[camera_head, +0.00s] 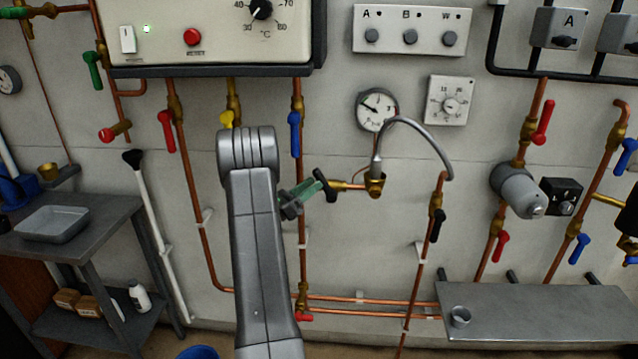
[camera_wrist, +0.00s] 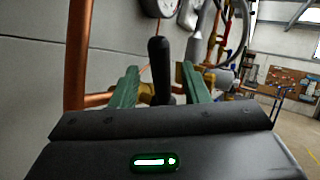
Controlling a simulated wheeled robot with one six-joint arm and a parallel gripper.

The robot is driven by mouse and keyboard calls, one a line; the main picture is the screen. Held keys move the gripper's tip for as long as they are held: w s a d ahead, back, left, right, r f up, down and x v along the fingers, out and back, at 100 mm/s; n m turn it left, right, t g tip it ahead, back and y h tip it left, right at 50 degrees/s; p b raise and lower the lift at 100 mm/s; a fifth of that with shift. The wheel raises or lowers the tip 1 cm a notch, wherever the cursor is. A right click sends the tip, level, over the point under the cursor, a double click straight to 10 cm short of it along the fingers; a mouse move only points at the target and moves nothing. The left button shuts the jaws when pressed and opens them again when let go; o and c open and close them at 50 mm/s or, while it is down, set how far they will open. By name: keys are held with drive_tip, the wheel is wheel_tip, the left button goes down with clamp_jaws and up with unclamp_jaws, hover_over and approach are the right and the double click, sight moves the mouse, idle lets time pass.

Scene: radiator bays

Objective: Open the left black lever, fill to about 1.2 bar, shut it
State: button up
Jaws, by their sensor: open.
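The left black lever (camera_head: 327,187) is on the brass valve of the short pipe left of the grey hose. It stands across the pipe, tilted. In the wrist view the lever (camera_wrist: 159,62) stands between the green fingers of my gripper (camera_wrist: 160,76). In the head view my gripper (camera_head: 308,190) is open at the lever's left side; I cannot tell whether a finger touches it. The round pressure gauge (camera_head: 377,110) hangs above the valve, its needle pointing up-left; the exact reading is too small to tell. The right black lever (camera_head: 438,225) hangs down along its pipe.
The grey hose (camera_head: 425,135) arches from the brass fitting to the right pipe. A blue lever (camera_head: 295,134) and copper pipe are close to my gripper. A dial thermostat (camera_head: 450,101) is beside the gauge. A grey bench (camera_head: 540,310) stands lower right, a side table (camera_head: 85,235) left.

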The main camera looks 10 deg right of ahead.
drive_tip(key=b+v, duration=0.1)
drive_tip(key=v, duration=0.8)
drive_tip(key=shift+a+f+b, duration=0.25)
drive_tip(key=shift+a+b, duration=0.05)
drive_tip(key=shift+s, duration=0.1)
idle(6.7)
